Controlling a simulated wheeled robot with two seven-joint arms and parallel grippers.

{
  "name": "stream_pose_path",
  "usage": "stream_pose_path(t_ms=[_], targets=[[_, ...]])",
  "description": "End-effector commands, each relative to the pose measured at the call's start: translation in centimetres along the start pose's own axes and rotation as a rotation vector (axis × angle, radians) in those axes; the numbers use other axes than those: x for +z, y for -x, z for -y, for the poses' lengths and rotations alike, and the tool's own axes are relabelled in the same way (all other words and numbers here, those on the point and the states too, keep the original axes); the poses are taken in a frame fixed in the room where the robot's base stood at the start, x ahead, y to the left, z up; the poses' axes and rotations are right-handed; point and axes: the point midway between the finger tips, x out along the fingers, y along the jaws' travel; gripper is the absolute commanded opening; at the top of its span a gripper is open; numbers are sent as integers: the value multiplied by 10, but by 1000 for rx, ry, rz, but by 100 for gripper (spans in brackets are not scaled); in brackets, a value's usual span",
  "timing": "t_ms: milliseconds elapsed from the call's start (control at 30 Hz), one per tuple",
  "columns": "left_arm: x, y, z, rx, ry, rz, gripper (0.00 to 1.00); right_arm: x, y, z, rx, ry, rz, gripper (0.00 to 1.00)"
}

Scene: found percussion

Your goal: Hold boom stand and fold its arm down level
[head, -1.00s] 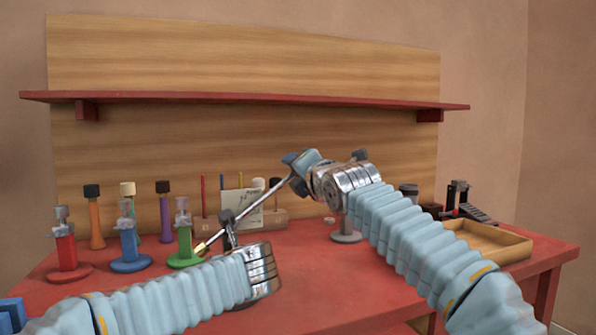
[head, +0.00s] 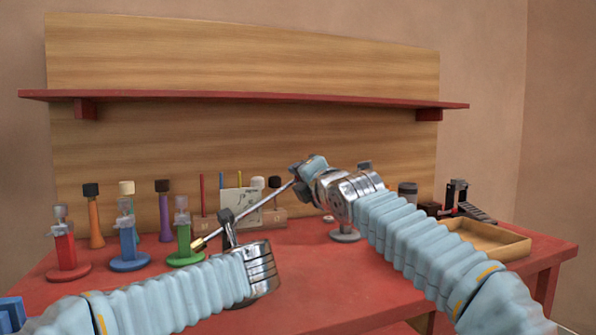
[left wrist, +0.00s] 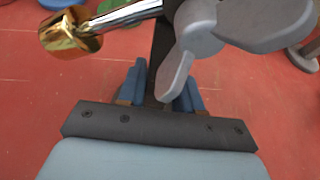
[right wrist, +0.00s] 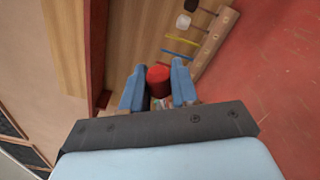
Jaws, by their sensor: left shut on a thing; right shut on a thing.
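The boom stand's dark post (left wrist: 160,72) stands between the fingers of my left gripper (left wrist: 161,92), which is shut on it. The post's foot is hidden behind my left wrist in the head view. A grey wing knob (left wrist: 195,28) sits at the pivot. The thin silver boom arm (head: 258,207) slants up to the right, from a brass weight (head: 198,244) at its low left end. The weight also shows in the left wrist view (left wrist: 72,33). My right gripper (head: 298,171) is shut on the raised end, where a red tip (right wrist: 158,80) shows between its fingers.
Red (head: 65,250), blue (head: 129,243) and green (head: 184,240) stands are at the left, with upright mallets behind. A holder block with a card (head: 241,207) stands behind the boom. A wooden tray (head: 490,240) and black device (head: 458,200) are at the right.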

Motion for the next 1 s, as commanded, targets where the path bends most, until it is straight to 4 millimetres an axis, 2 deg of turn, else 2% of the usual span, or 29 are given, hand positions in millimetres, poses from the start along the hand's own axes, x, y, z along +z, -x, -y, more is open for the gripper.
stream_pose_path(t_ms=[500, 733, 1000], targets=[[0, 0, 0, 0, 0, 0, 0, -13, 0, 66, -2, -369, -1, 0], [0, 0, 0, 0, 0, 0, 0, -22, 0, 83, -2, -476, -2, 0], [0, 0, 0, 0, 1, 0, 0, -25, 0, 91, -2, -525, -1, 0]])
